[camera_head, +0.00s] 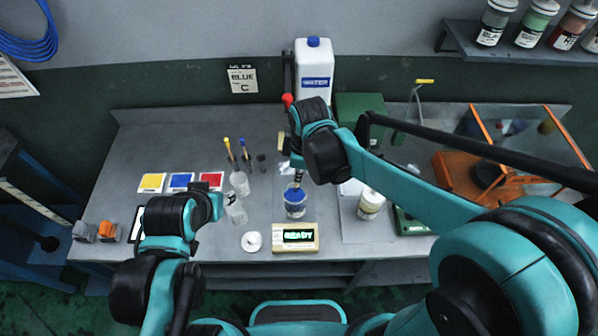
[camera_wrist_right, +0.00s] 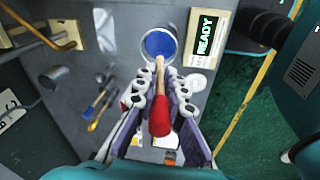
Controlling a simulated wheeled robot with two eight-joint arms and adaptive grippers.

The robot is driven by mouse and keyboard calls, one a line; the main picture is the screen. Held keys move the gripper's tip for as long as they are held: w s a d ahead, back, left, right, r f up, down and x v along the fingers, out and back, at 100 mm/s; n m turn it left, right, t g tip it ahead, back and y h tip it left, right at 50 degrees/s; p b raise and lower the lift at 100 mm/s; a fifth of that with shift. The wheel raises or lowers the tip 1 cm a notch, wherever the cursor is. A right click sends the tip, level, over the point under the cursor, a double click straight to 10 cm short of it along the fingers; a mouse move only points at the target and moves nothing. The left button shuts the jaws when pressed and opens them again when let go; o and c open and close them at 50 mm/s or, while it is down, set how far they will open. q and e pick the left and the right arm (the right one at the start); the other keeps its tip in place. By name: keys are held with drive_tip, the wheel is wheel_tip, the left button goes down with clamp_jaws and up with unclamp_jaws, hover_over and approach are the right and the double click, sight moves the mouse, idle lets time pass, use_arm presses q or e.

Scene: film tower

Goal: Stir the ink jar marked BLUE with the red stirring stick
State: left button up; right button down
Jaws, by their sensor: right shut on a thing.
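The ink jar (camera_head: 295,208) with blue ink stands on the bench in front of me; it also shows in the right wrist view (camera_wrist_right: 150,45). I cannot read a BLUE mark on it. My right gripper (camera_head: 298,182) is above the jar, pointing down. In the right wrist view, my right gripper (camera_wrist_right: 161,78) is shut on the red stirring stick (camera_wrist_right: 159,115). Its red handle is towards the camera, and its pale wooden end reaches over the blue ink; how deep it sits is unclear. My left gripper (camera_head: 213,204) is left of the jar, its fingers hard to make out.
A display (camera_head: 294,250) reading READY is just in front of the jar. A white roll (camera_head: 252,242) and clear cups (camera_head: 236,212) are to its left. A pale jar (camera_head: 371,203) is to its right. A white jug (camera_head: 314,75) and an orange press (camera_head: 470,178) stand farther off.

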drive_tip(key=shift+r, duration=0.1)
wheel_tip(320, 180, up, 5)
drive_tip(key=p, duration=0.4)
idle(0.5)
